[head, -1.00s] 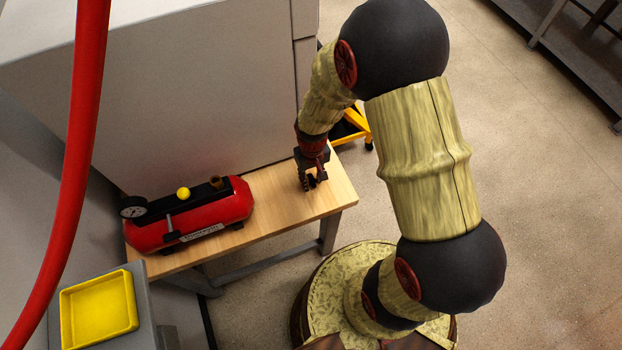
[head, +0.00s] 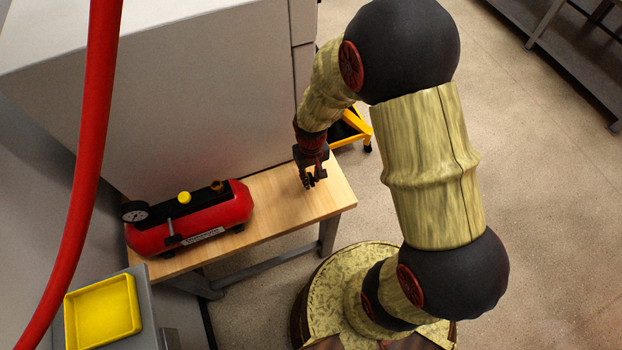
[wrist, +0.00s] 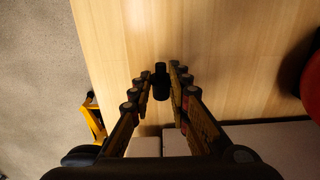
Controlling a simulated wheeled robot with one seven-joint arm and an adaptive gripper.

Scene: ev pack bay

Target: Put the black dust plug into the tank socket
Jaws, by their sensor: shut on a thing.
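The black dust plug (wrist: 161,84) is a small dark cylinder between the fingertips of my gripper (wrist: 161,74) in the wrist view. My gripper is shut on it over the right part of the wooden bench. In the head view my gripper (head: 313,180) is low over the bench, and the plug is too small and dark to make out from the fingers. I cannot tell whether it touches the wood. The red tank (head: 190,224) lies to the left, with a brass-coloured socket (head: 217,186) on its top. A red edge of the tank (wrist: 311,85) shows in the wrist view.
The tank has a yellow knob (head: 184,197) and a round gauge (head: 135,212). The wooden bench (head: 270,212) is clear between tank and gripper. A grey cabinet (head: 200,90) stands behind it. A yellow tray (head: 103,312) is at lower left, and a red hose (head: 92,120) hangs in front.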

